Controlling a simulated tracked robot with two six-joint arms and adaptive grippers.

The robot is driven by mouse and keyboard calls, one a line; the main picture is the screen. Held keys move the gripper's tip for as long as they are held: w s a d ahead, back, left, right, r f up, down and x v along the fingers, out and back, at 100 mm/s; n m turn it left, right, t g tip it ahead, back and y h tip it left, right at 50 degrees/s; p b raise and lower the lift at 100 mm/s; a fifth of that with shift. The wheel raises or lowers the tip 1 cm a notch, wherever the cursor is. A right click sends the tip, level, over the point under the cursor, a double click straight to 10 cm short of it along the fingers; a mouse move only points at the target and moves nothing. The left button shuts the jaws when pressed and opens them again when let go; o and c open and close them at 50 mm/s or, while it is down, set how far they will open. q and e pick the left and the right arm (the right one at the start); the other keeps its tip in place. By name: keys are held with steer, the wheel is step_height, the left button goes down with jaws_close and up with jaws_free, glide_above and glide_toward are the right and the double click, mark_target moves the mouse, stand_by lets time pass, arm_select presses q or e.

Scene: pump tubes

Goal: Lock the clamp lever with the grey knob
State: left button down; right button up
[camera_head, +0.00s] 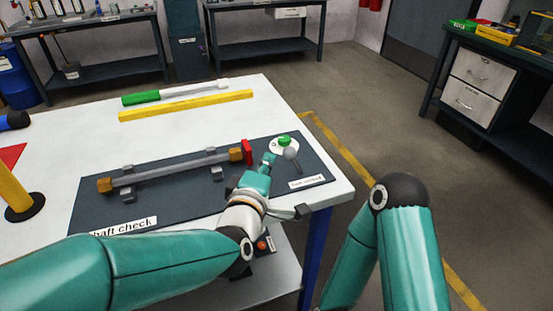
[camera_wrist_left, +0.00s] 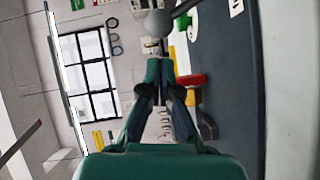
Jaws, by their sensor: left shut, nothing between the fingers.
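The grey knob (camera_head: 290,153) sits on top of a clamp lever at the right end of the dark mat, in front of a green-topped piece on a white base (camera_head: 285,143). My left gripper (camera_head: 269,160) is just left of the knob, with its fingers shut and empty. In the left wrist view the grey knob (camera_wrist_left: 158,23) is straight beyond the closed fingertips (camera_wrist_left: 160,62). Whether they touch it I cannot tell.
A grey shaft with orange ends (camera_head: 170,170) lies on supports on the dark mat (camera_head: 150,203), with a red block (camera_head: 247,152) at its right end. A yellow bar (camera_head: 185,105) and a green-handled tool (camera_head: 141,98) lie behind. The table's right edge is close to the knob.

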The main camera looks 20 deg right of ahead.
mark_target(294, 162)
arm_select(q)
steer(key=shift+w+d+f, duration=0.1)
steer(key=shift+d, duration=0.5)
steer(key=shift+w+d+f, duration=0.1)
steer(key=shift+d, duration=0.45)
arm_select(e)
steer(key=shift+r, duration=0.15)
